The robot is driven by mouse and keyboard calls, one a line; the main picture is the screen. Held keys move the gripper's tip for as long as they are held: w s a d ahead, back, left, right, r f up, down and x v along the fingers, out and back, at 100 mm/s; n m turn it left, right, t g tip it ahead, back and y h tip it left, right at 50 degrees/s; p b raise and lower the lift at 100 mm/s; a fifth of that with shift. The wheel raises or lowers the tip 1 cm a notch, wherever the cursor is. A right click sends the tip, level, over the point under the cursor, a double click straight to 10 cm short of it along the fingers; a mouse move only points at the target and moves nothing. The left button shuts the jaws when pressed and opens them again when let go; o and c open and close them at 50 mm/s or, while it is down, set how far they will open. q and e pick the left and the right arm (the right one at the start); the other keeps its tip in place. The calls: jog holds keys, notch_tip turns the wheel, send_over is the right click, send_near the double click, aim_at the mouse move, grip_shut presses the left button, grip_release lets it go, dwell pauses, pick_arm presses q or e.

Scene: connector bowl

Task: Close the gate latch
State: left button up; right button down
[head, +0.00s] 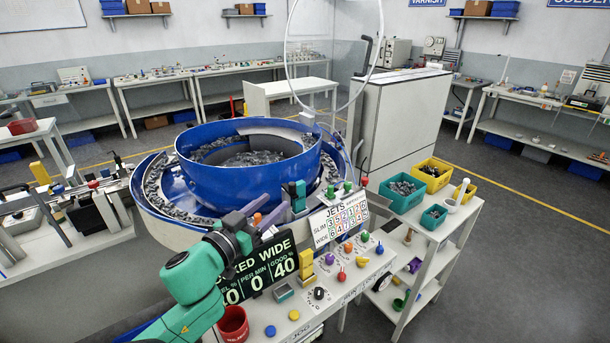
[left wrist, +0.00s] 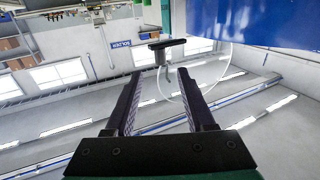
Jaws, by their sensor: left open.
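My left gripper (head: 274,206) reaches in from the lower left in the head view, in front of the blue bowl (head: 240,180). Its two fingers (left wrist: 159,76) are apart with nothing between them in the left wrist view. A black T-shaped handle on a thin stem (left wrist: 168,46), possibly the gate latch, shows just beyond the fingertips, not touching them as far as I can tell. In the head view a black and teal piece (head: 299,194) stands by the bowl's front rim, close to the fingertips. I cannot tell whether it is the same handle. My right gripper is not in view.
A sign board (head: 262,266) and a panel with several coloured knobs (head: 345,262) lie close below my gripper. A red cup (head: 232,323) stands near my forearm. A trolley (head: 440,245) with teal and yellow bins is at right. The bowl wall (left wrist: 262,25) is close in the left wrist view.

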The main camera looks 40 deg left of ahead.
aim_at(295, 184)
pick_arm(q)
jog(key=w, duration=0.4)
jog(key=w+r+p, duration=0.1)
jog(key=w, duration=0.1)
jog(key=shift+a, duration=0.3)
jog(key=w, duration=0.4)
jog(key=w+p, duration=0.1)
jog(key=w, duration=0.1)
jog(key=shift+a+f, duration=0.25)
jog(key=shift+f, duration=0.15)
jog(key=shift+s, duration=0.1)
grip_shut()
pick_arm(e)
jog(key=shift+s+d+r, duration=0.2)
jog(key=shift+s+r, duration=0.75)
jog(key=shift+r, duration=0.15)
